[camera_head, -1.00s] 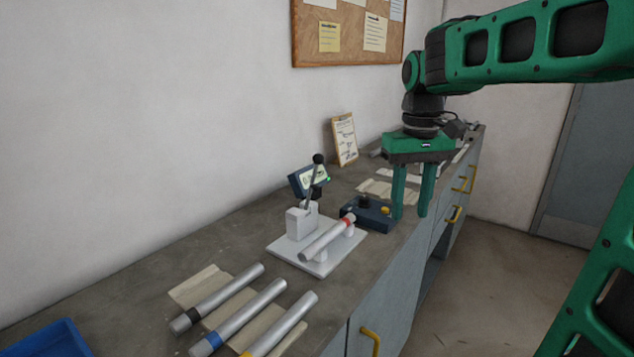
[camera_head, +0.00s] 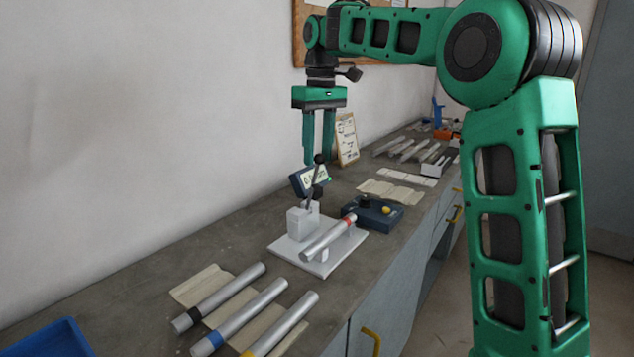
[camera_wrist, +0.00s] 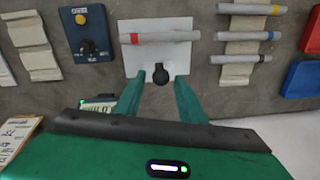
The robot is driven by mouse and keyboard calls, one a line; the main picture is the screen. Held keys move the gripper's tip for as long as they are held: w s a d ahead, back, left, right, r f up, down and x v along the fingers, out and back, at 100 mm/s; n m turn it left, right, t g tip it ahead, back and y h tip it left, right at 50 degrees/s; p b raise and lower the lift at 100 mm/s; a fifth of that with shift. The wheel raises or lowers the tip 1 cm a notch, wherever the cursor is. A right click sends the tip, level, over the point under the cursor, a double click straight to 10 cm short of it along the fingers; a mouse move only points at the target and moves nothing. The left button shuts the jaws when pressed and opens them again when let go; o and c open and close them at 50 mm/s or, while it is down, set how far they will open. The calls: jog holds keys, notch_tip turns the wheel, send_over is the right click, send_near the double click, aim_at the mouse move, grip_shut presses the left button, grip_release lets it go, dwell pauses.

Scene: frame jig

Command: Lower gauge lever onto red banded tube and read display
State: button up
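The red banded tube (camera_head: 328,239) lies across the white gauge stand (camera_head: 288,247), its red band toward the right end. The gauge lever (camera_head: 313,184) stands raised, with a dark ball knob on top. The display (camera_head: 300,180) sits behind the lever; its digits are too small to read. My gripper (camera_head: 318,160) points down, open, above and close to the lever knob. In the wrist view the lever knob (camera_wrist: 161,74) shows between the fingertips, with the red banded tube (camera_wrist: 165,37) beyond. The fingers are apart, with nothing gripped.
Black, blue and yellow banded tubes (camera_head: 240,315) lie on cloth at the front. A dark blue box with a yellow button (camera_head: 385,211) stands right of the stand. A blue tray (camera_head: 50,340) is at the front left. A clipboard (camera_head: 346,139) leans on the wall behind.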

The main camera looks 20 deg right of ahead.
aim_at(314, 186)
notch_tip(314, 186, down, 8)
jog(key=shift+s+a+r, duration=0.1)
jog(key=shift+a+r, duration=0.05)
dwell(0.3)
jog(key=c, duration=0.6)
